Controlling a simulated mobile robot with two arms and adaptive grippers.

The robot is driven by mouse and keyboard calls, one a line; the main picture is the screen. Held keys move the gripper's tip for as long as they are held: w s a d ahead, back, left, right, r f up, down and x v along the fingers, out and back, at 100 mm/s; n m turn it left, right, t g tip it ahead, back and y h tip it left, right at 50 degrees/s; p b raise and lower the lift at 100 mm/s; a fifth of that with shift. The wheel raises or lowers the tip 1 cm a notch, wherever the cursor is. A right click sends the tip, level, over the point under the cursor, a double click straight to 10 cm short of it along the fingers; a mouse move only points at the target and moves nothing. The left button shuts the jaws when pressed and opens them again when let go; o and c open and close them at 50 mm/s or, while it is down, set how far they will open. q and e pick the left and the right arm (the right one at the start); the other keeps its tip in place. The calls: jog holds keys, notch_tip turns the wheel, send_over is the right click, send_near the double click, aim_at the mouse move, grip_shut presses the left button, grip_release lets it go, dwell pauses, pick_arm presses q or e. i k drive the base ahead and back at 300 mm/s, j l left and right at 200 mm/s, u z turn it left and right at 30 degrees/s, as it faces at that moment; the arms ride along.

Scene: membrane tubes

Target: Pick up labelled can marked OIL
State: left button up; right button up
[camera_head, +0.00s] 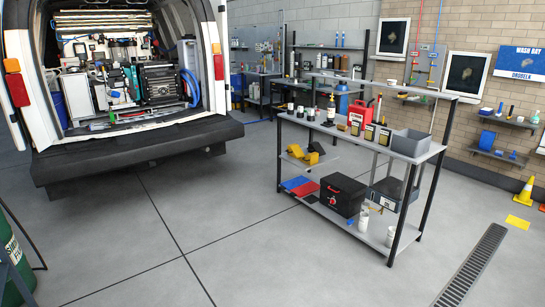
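A grey shelving rack (340,139) stands right of the middle of the head view. On its top shelf is a red can with a handle (361,114). Several small dark cans with pale labels stand in front of it, such as one at the left (355,126) and one at the right (384,137). The lettering is too small to read, so I cannot tell which can is marked OIL. Neither of my grippers is in view.
The rack also holds a grey bin (411,142), a black box (342,194) and white containers. An open van (130,140) stands at the left, and a green drum (13,250) at the lower left edge. The floor (240,240) before the rack is clear.

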aim_at(364, 206)
jog(key=i+j+u, duration=0.1)
jog(key=i+u, duration=0.2)
jog(key=i, duration=0.2)
jog(key=i+u, duration=0.3)
jog(key=i, duration=0.2)
